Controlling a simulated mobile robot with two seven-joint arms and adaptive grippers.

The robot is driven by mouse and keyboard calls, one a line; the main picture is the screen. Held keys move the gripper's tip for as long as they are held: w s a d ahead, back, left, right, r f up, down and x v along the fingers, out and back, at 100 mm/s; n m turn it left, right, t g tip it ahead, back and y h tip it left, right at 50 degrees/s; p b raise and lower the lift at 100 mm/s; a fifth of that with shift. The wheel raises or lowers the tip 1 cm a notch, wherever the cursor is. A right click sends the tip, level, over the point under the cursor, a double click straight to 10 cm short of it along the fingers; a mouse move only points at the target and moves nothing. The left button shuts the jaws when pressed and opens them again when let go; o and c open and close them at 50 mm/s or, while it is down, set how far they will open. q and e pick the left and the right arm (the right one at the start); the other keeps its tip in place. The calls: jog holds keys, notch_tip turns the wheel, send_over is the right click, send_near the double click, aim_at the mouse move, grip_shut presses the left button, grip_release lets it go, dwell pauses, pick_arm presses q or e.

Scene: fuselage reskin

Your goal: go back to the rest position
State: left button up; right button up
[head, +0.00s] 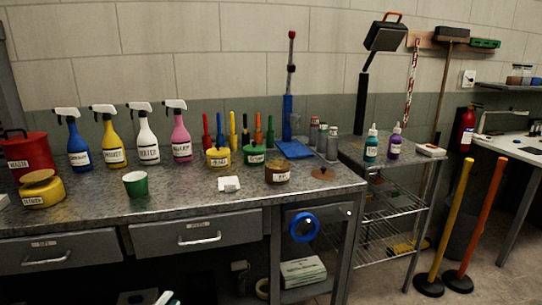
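Only a small part of what looks like my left gripper (167,298) shows at the bottom edge of the head view, in front of the workbench (95,214). It is low, below the bench top and apart from the things on it. The rest is cut off by the frame, so I cannot see whether its fingers are open or shut, or whether it holds anything. My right gripper is not in view.
Spray bottles (113,140), a green cup (135,184), a yellow jar (42,188) and a brown jar (277,173) stand on the bench. A wire shelf cart (395,205) adjoins it on the right. Yellow (446,225) and orange (483,222) posts stand on the floor.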

pick_arm(q)
jog(key=s+d+f+n+g+y+p, duration=0.1)
jog(key=s+f+n, duration=0.3)
jog(key=s, duration=0.5)
jog(key=s+d+f+n+g+y+p, duration=0.1)
jog(key=s+d+f+n+g+p, duration=0.2)
jog(key=s, duration=0.5)
jog(key=s+d+f+n+g+y+p, duration=0.1)
jog(key=s+d+f+n+g+p, duration=0.1)
jog(key=s+f+n, duration=0.3)
jog(key=s+d+g, duration=0.1)
jog(key=s, duration=0.3)
jog(key=shift+s+d+f+n, duration=0.2)
jog(key=shift+s+f+n, duration=0.1)
jog(key=shift+s+f, duration=0.05)
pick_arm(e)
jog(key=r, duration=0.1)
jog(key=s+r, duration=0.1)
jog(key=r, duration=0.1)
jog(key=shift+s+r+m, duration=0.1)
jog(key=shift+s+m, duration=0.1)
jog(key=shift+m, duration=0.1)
